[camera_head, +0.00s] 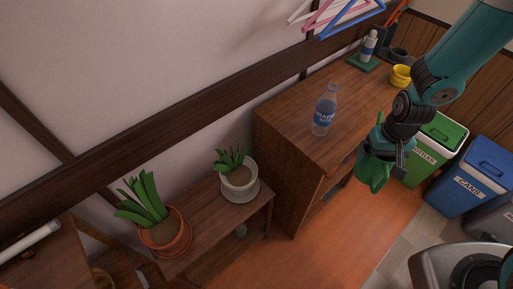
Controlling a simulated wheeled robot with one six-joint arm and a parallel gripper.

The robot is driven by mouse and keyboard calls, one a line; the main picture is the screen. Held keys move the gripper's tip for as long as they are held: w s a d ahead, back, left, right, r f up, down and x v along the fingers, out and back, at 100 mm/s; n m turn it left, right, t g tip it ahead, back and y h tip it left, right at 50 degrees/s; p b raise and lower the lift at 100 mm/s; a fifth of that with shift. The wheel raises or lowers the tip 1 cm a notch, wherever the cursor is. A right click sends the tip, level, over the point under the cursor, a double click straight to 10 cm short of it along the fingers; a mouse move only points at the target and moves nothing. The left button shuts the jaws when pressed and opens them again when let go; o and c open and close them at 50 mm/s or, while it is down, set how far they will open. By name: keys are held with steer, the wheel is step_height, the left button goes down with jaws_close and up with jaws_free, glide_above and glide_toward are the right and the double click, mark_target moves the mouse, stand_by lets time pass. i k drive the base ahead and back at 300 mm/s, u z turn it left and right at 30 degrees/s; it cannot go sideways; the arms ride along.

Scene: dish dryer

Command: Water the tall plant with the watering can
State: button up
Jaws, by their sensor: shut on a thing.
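The tall plant (143,196) has long upright green leaves and grows in a terracotta pot (168,236) on a saucer, at the left end of a low wooden bench (205,230). My gripper (383,152) is at the right, in front of the wooden cabinet. It is shut on a small green object, which appears to be the watering can (374,173). The can is held in the air, well to the right of the tall plant. Its spout and handle are hard to make out, and my gripper hides part of it.
A shorter plant in a white pot (241,187) stands at the bench's right end. The wooden cabinet (290,115) bears a water bottle (325,110) and a yellow cup (400,75). Coloured hangers (335,17) hang above. Green and blue bins (479,175) stand right. Open floor lies in front.

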mark_target(162, 229)
steer(key=u, duration=1)
